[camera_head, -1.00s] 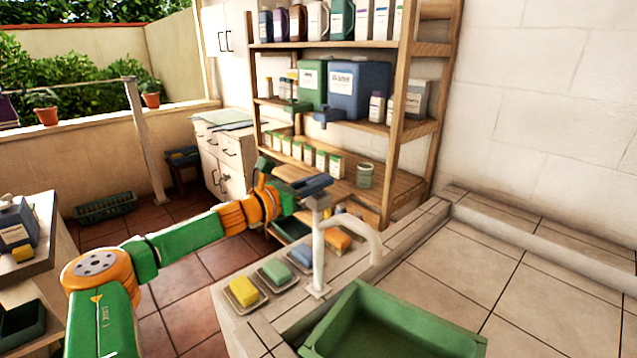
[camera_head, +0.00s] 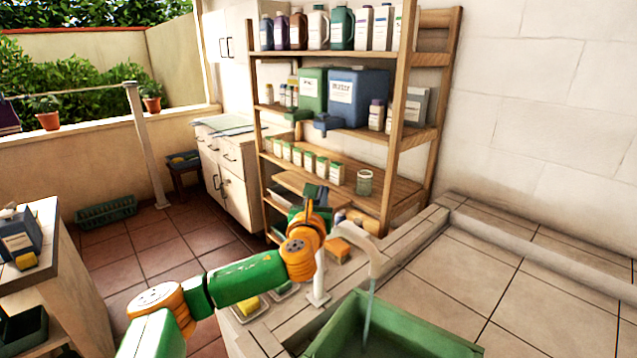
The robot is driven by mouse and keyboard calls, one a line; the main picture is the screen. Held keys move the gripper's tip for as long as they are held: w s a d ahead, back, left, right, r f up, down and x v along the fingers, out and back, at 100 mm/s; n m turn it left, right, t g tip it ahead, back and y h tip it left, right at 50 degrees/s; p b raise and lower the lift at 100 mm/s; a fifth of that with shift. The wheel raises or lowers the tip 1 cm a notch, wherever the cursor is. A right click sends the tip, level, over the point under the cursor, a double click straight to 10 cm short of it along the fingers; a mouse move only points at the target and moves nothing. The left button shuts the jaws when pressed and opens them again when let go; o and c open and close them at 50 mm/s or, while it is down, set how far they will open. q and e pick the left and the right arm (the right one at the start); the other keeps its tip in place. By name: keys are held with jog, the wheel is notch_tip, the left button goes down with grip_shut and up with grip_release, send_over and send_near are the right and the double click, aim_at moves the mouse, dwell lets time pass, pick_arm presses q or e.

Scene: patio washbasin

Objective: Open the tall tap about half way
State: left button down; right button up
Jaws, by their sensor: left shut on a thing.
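The tall tap (camera_head: 378,262) is pale, with an upright post and a curved spout, on the tiled ledge at the basin. A thin stream of water (camera_head: 367,318) runs from the spout into the green basin (camera_head: 425,338). My left gripper (camera_head: 316,203) is at the top of the tap post, shut on the tap's handle. The handle is mostly hidden behind my orange wrist, so its exact angle cannot be told. My right gripper is not in view.
Sponges in dishes lie on the ledge left of the tap, partly covered by my arm; a yellow sponge (camera_head: 248,306) shows. A wooden shelf (camera_head: 400,130) with bottles and boxes stands behind. The tiled counter (camera_head: 530,285) at right is clear.

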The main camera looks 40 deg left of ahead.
aim_at(318, 202)
pick_arm(q)
jog(key=shift+r+n+g+y+p, duration=0.1)
jog(key=shift+n+g+y+p, duration=0.4)
jog(key=shift+n+g+y, duration=0.25)
jog(key=c, duration=0.8)
grip_release()
jog(key=b+v, duration=0.1)
jog(key=v, duration=0.6)
jog(key=shift+b, duration=0.35)
